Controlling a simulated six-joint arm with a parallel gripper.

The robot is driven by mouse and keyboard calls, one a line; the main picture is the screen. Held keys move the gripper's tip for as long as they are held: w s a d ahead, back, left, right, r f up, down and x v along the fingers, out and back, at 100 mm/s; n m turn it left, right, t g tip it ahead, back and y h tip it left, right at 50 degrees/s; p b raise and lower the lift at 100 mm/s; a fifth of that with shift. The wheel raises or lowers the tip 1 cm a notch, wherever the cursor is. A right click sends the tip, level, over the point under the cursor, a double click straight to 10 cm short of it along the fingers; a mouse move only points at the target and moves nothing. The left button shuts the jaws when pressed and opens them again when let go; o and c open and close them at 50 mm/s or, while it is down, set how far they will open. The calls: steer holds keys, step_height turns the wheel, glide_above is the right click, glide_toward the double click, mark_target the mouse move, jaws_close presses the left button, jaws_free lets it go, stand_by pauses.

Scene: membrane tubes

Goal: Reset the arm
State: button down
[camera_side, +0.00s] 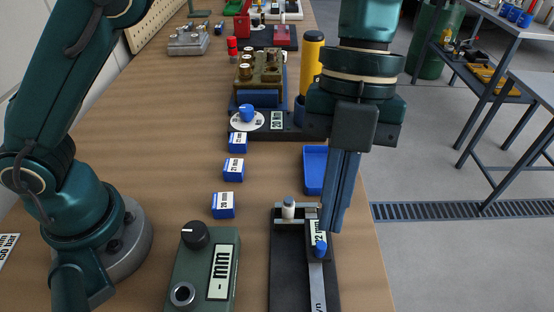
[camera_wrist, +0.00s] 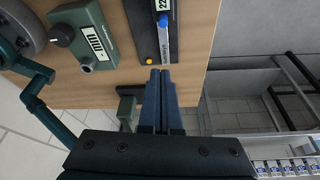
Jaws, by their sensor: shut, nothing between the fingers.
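My gripper (camera_side: 331,228) hangs down at the right of the table in the side view, with its long blue-grey fingers together and empty. In the wrist view my gripper (camera_wrist: 160,72) shows the two fingers side by side, nothing between them. In the side view the fingertips overlap the right edge of a black slide fixture (camera_side: 285,270) with a "22" label and a blue knob (camera_side: 320,248). The wrist view shows the tips just off the end of this fixture (camera_wrist: 147,35). I cannot tell their height above it.
A green box with an "mm" display (camera_side: 205,275) stands left of the fixture. Blue labelled blocks (camera_side: 223,205) stand in a row behind it. A blue tray (camera_side: 314,170), a yellow cylinder (camera_side: 309,62) and a brown-topped fixture (camera_side: 262,70) stand farther back. Bare wood lies left of the blocks.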

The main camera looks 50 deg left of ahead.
steer(key=a+r+n+t, duration=0.5)
steer(key=a+r+n, duration=0.4)
steer(key=a, duration=0.4)
steer(key=s+a+f+n+t+y, duration=0.1)
steer(key=a+f+n, duration=0.3)
steer(key=n, duration=0.6)
steer(key=s+a+f+n+t+y, duration=0.1)
steer(key=s+a+f+n+t, duration=0.2)
steer(key=n, duration=0.7)
steer(key=s+a, duration=0.1)
steer(key=a, duration=0.1)
steer(key=shift+s+a+f, duration=0.25)
steer(key=shift+a+f, duration=0.05)
steer(key=shift+f, duration=0.1)
